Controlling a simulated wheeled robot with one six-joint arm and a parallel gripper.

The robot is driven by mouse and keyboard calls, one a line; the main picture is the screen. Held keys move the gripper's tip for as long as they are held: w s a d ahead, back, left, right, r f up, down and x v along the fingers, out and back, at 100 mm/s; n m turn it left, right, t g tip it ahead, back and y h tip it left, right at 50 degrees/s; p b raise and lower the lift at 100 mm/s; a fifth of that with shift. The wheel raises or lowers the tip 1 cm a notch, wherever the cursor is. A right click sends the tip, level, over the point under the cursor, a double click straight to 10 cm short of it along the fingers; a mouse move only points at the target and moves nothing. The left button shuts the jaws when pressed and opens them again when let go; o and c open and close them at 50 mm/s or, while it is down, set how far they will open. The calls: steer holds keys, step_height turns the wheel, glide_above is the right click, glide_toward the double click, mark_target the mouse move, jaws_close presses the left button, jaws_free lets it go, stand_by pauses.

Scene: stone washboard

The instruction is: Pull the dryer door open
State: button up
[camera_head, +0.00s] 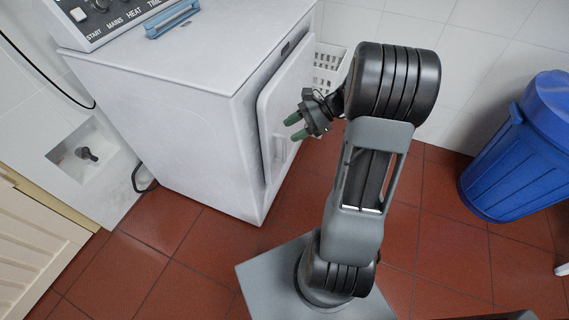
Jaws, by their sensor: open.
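The white dryer (185,110) stands at the upper left, and its front faces right. Its white door (279,98) is on that front, with a dark line along its edge; I cannot tell whether it is fully closed. A pale upright handle (279,150) shows low on the door. My gripper (297,127) is in front of the door, above and to the right of the handle in the picture. Its two green-tipped fingers are apart, point toward the door and hold nothing. I cannot tell whether they touch the door.
A white perforated basket (328,68) stands behind the door near the wall. A blue bin (515,150) stands at the right. A blue object (172,19) lies on the dryer's top beside the control panel (105,14).

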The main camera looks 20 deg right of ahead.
steer(key=w+d+f+m+t+y+b, duration=0.1)
steer(key=d+f+m+t+b, duration=0.4)
steer(key=f, duration=0.5)
steer(key=w+d+f+m+t+y+b, duration=0.25)
steer(key=d+f+m+b, duration=0.2)
steer(key=d+f, duration=0.35)
steer(key=b, duration=0.4)
glide_above(285, 159)
steer(key=shift+w+d+f+n+t+h, duration=0.1)
steer(key=shift+w+f+n+t+h, duration=0.25)
steer(key=shift+w+f, duration=0.15)
steer(key=shift+s, duration=0.1)
jaws_close()
